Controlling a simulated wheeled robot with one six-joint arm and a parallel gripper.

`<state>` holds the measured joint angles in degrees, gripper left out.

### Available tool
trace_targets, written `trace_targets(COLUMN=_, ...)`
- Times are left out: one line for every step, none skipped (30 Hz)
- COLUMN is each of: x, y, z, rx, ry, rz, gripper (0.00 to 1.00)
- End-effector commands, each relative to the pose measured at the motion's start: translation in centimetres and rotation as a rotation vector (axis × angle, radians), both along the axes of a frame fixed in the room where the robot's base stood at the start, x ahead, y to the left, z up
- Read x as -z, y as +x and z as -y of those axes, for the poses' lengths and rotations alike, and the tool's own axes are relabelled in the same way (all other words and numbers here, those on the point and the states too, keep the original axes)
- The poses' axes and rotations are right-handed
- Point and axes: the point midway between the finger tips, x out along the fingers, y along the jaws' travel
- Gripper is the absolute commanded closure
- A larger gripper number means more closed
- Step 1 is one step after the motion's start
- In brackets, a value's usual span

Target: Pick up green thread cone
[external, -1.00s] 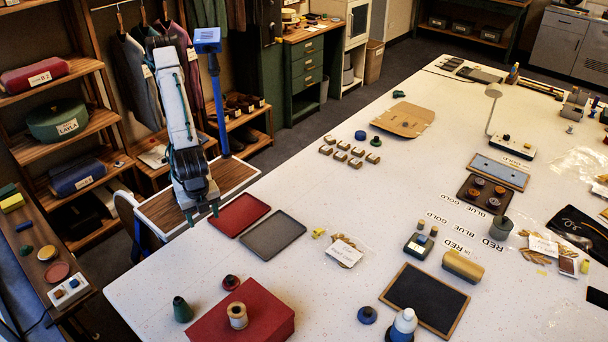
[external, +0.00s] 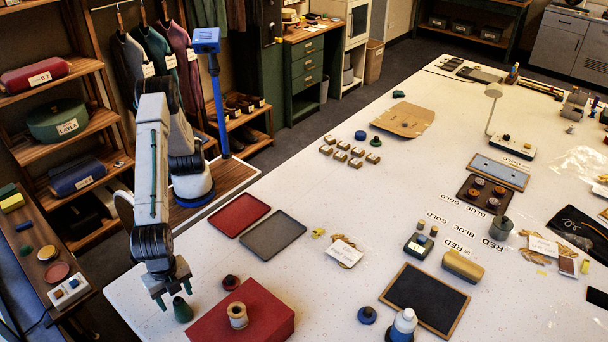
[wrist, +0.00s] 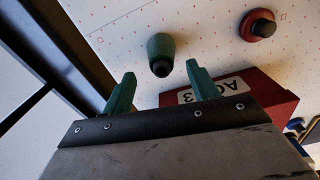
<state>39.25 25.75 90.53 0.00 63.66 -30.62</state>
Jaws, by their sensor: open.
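The green thread cone (external: 183,310) stands on the white table near its front-left edge, left of the red box. My gripper (external: 172,302) is just above and beside it in the external view, fingers pointing down, open and empty. In the wrist view, the green cone (wrist: 161,52) with its dark tip lies beyond the two green fingertips of my gripper (wrist: 161,82), roughly centred between them. The fingers appear apart from the cone.
The red box (external: 243,312) with a pale spool (external: 238,316) on it stands right of the cone. A dark red spool (external: 231,283) is behind the box. Red (external: 240,214) and grey (external: 273,235) trays lie further back. The table edge is close on the left.

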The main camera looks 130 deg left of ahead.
Motion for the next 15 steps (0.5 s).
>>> trace_targets(x=0.9, y=-0.2, z=-0.2, rx=0.000, ry=0.002, rz=-0.003, gripper=0.41)
trace_targets(x=1.4, y=-0.2, z=-0.3, rx=0.000, ry=0.002, rz=-0.003, gripper=0.41)
trace_targets(x=2.0, y=-0.2, z=-0.3, rx=0.000, ry=0.002, rz=-0.003, gripper=0.41)
trace_targets(x=2.3, y=-0.2, z=-0.2, rx=0.000, ry=0.001, rz=-0.002, gripper=0.41)
trace_targets(x=2.7, y=-0.2, z=-0.2, rx=0.000, ry=0.001, rz=-0.002, gripper=0.41)
trace_targets(x=3.0, y=-0.2, z=-0.2, rx=0.001, ry=0.001, rz=-0.003, gripper=0.41)
trace_targets(x=3.2, y=-0.2, z=-0.2, rx=0.001, ry=0.001, rz=-0.003, gripper=0.41)
trace_targets(x=3.3, y=-0.2, z=-0.2, rx=0.001, ry=0.001, rz=-0.002, gripper=0.41)
trace_targets(x=3.4, y=-0.2, z=-0.2, rx=0.001, ry=0.001, rz=-0.001, gripper=0.41)
trace_targets(x=3.4, y=-0.2, z=-0.2, rx=0.001, ry=0.000, rz=-0.001, gripper=0.41)
trace_targets(x=3.4, y=-0.2, z=-0.2, rx=0.001, ry=0.000, rz=-0.001, gripper=0.41)
trace_targets(x=3.4, y=-0.2, z=-0.2, rx=0.001, ry=0.000, rz=-0.001, gripper=0.41)
trace_targets(x=3.4, y=-0.2, z=-0.2, rx=0.001, ry=0.000, rz=-0.001, gripper=0.41)
trace_targets(x=3.4, y=-0.2, z=-0.2, rx=0.001, ry=0.000, rz=-0.001, gripper=0.41)
trace_targets(x=3.4, y=-0.2, z=-0.2, rx=0.001, ry=0.000, rz=-0.001, gripper=0.44)
